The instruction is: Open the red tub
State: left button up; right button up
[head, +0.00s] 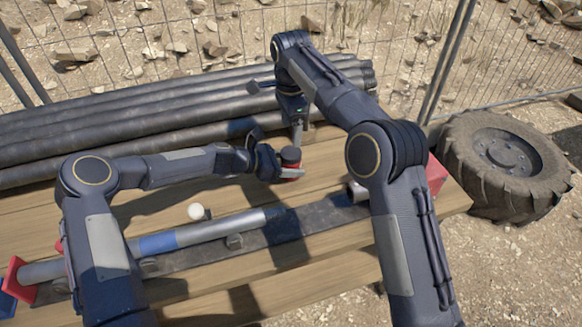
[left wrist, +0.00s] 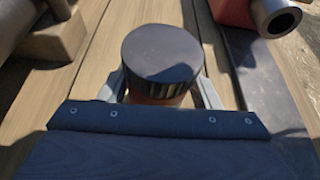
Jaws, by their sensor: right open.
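The red tub (head: 292,169) stands on the wooden table (head: 340,262), with a black ribbed lid (head: 290,154) on top. In the left wrist view the lid (left wrist: 162,52) fills the middle, and a strip of the tub's orange-red body (left wrist: 160,99) shows below it. My left gripper (head: 284,174) is at the tub's side, its fingers on both sides of the body under the lid, shut on it. My right gripper (head: 298,131) points down just above or behind the lid, apart from it. Its fingers look small and their gap is hard to see.
Dark pipes (head: 130,125) lie along the table's back. A grey and blue metal tube (head: 185,236) lies on a dark bar in front, with a white ball (head: 196,211) beside it. A red block (head: 436,174) sits at the right end. A tyre (head: 503,165) lies beyond.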

aim_at(291, 153)
pick_arm(q)
grip_shut()
pick_arm(e)
jog(key=shift+s+f+m, duration=0.25)
jog(key=shift+f+m, duration=0.2)
jog(key=shift+m, duration=0.55)
jog(key=shift+w+r+m, duration=0.1)
jog(key=shift+r+m, duration=0.25)
jog(key=shift+m, duration=0.85)
jog(key=shift+f, duration=3.9)
